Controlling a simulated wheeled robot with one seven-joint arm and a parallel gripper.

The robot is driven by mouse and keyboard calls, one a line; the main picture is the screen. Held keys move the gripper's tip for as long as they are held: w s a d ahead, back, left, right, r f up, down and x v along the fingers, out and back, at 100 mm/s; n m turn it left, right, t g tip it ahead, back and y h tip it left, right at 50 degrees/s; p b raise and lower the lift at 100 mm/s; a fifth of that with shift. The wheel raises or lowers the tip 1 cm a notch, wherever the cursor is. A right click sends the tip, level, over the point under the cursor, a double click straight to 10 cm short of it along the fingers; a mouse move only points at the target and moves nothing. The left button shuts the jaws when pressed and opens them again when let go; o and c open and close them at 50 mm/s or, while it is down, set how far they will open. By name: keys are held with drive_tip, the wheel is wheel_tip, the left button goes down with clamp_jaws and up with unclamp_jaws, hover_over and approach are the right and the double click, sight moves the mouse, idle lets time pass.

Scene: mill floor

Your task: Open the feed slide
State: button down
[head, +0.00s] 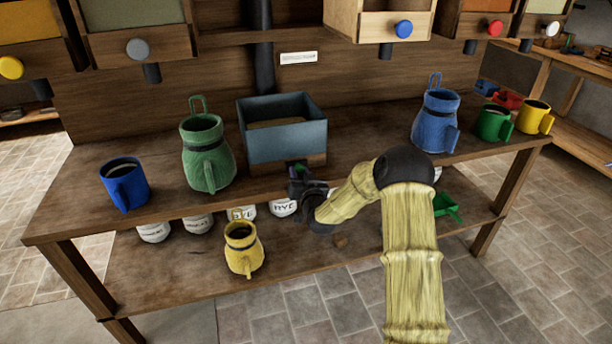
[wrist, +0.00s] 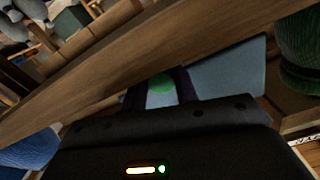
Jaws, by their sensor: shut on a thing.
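A blue-grey feed box (head: 285,143) stands on the bench's top shelf, with a wooden strip (head: 262,168) along its foot. It also shows in the wrist view (wrist: 232,70). My gripper (head: 300,174) is at the lower front right of the box. In the wrist view, my gripper (wrist: 160,92) has its dark fingers on either side of a small green knob (wrist: 162,83), shut on it. My gripper hides most of the knob in the head view. How far the slide stands open I cannot tell.
A green jug (head: 205,155) and blue mug (head: 124,186) stand left of the box. A blue jug (head: 436,122), green mug (head: 493,123) and yellow mug (head: 533,118) stand right. A yellow jug (head: 243,251) and labelled containers (head: 284,207) are on the lower shelf. Hoppers with coloured knobs hang above.

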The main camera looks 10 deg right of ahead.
drive_tip(key=shift+d, duration=0.1)
drive_tip(key=c, duration=1.1)
unclamp_jaws()
drive_tip(key=shift+o, duration=0.2)
drive_tip(key=s+d, duration=0.2)
drive_tip(key=s, duration=1.5)
drive_tip(key=shift+d, duration=0.35)
drive_tip(key=shift+a, duration=0.1)
